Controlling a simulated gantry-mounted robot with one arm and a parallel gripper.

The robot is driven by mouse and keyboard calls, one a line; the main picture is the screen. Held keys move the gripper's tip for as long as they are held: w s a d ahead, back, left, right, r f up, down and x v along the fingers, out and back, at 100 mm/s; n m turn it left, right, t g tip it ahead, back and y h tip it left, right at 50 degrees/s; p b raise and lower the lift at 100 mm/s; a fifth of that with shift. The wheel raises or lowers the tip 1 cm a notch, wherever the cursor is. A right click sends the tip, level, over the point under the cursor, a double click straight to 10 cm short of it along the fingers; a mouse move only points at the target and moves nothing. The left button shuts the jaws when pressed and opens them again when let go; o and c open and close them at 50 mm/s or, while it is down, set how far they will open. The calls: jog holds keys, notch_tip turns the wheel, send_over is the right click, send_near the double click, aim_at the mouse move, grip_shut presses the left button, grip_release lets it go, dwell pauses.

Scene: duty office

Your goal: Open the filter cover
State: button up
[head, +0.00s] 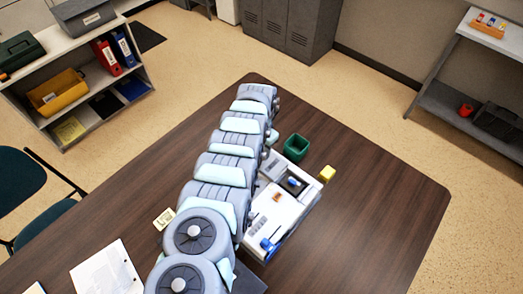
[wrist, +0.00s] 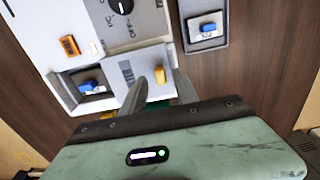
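The white device (head: 283,210) stands on the table, right of my arm. In the wrist view (wrist: 40,30) a grey panel with dark slots, seemingly the filter cover (wrist: 125,72), lies flat at its near end. A small yellow tab (wrist: 160,75) stands on or over this panel. My gripper (wrist: 162,82) is close above the panel. Its two fingers look apart, the left one beside the tab and the right one near the panel's right edge. I cannot tell whether they touch anything.
An orange switch (wrist: 68,45), a black dial (wrist: 121,6) and a recess with a blue part (wrist: 90,87) are near the cover. The table's right side is clear.

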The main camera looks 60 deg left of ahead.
notch_tip(320, 180, up, 2)
jog(key=shift+r+p, duration=0.1)
jog(key=shift+p, duration=0.35)
notch_tip(320, 180, up, 7)
jog(key=shift+b, duration=0.35)
